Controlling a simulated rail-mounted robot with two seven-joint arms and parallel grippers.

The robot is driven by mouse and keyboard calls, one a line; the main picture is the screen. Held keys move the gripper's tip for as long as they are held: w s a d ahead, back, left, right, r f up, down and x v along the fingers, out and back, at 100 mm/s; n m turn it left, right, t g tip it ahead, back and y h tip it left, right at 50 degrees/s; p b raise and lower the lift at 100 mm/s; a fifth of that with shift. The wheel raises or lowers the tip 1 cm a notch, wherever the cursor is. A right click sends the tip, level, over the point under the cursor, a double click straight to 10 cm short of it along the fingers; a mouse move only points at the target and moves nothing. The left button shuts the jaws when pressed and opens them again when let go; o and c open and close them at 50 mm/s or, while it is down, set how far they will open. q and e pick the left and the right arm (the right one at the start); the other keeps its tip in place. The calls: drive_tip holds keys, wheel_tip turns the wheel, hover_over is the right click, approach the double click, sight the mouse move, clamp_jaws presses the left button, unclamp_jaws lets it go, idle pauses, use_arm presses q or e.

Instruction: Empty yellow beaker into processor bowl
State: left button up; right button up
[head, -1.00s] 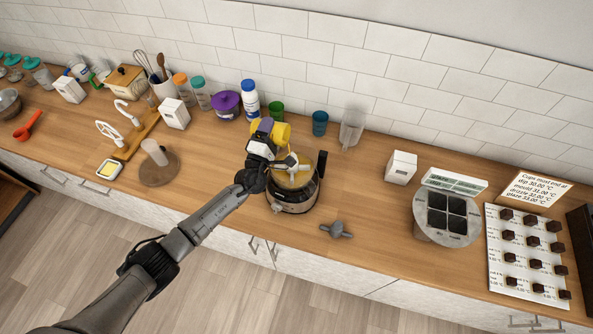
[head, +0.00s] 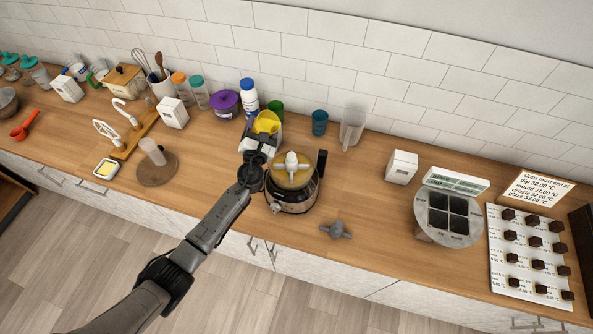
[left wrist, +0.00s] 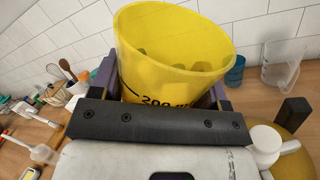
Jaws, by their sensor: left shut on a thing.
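The yellow beaker (head: 266,122) is in my left gripper (head: 262,133), just behind and left of the food processor. It also shows large in the left wrist view (left wrist: 172,50), slightly tilted with its mouth up; the inner wall that shows looks bare, and its bottom is hidden. My left gripper is shut on it, with a finger on each side. The processor bowl (head: 304,188) sits on its base, open at the top, with a white hub in the middle and a yellowish content around it. My right gripper is not in view.
Green (head: 277,108) and blue (head: 320,122) cups and a clear jug (head: 352,128) stand behind the processor. A grey bladed part (head: 337,231) lies in front to its right. A white box (head: 401,167) stands farther right. The counter between is clear.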

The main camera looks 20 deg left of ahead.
use_arm(q)
drive_tip(key=a+f+n, duration=0.2)
drive_tip(key=n, duration=0.1)
drive_tip(key=shift+a+g, duration=0.1)
drive_tip(key=shift+g, duration=0.3)
drive_tip(key=shift+r, duration=0.5)
wheel_tip(320, 180, up, 4)
drive_tip(key=n+g+p, duration=0.1)
drive_tip(key=n+p, duration=0.2)
drive_tip(key=p, duration=0.4)
drive_tip(key=shift+r+n+y, duration=0.15)
drive_tip(key=shift+n+y, duration=0.15)
drive_tip(key=shift+n, duration=0.1)
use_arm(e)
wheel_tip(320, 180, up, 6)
use_arm(q)
drive_tip(key=shift+n, duration=0.3)
